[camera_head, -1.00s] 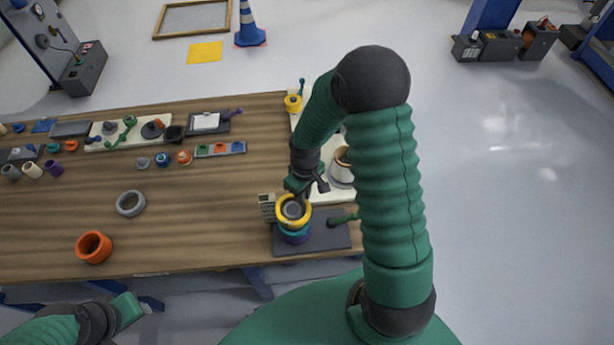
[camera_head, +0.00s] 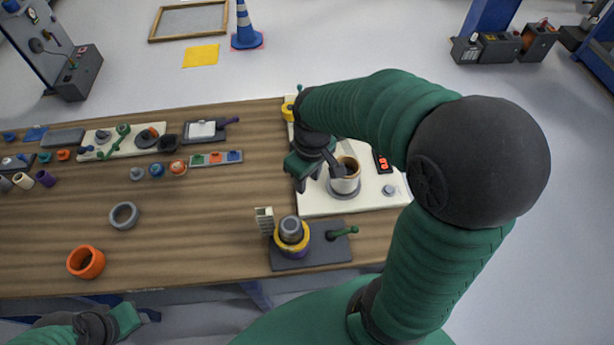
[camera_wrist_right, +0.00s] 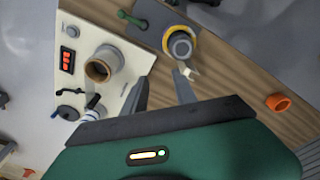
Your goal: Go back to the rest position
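My right gripper (camera_head: 317,174) is raised over the table, left of the white cup-like pot. In the right wrist view (camera_wrist_right: 161,82) its two fingers are spread with nothing between them. A stack with a yellow ring (camera_head: 292,241), a purple part below and a grey cylinder (camera_head: 291,228) rising through it stands on a dark base plate (camera_head: 330,254). It lies apart from the gripper. My left gripper (camera_head: 128,314) is low at the bottom left, off the table's front edge; its fingers cannot be made out.
The wooden table (camera_head: 200,245) holds an orange ring (camera_head: 86,262), a grey ring (camera_head: 124,215) and several small parts at the back left. A white board (camera_head: 375,201) carries a pot (camera_head: 345,180) with a brown rim. A green-handled lever (camera_head: 343,232) sits on the dark plate.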

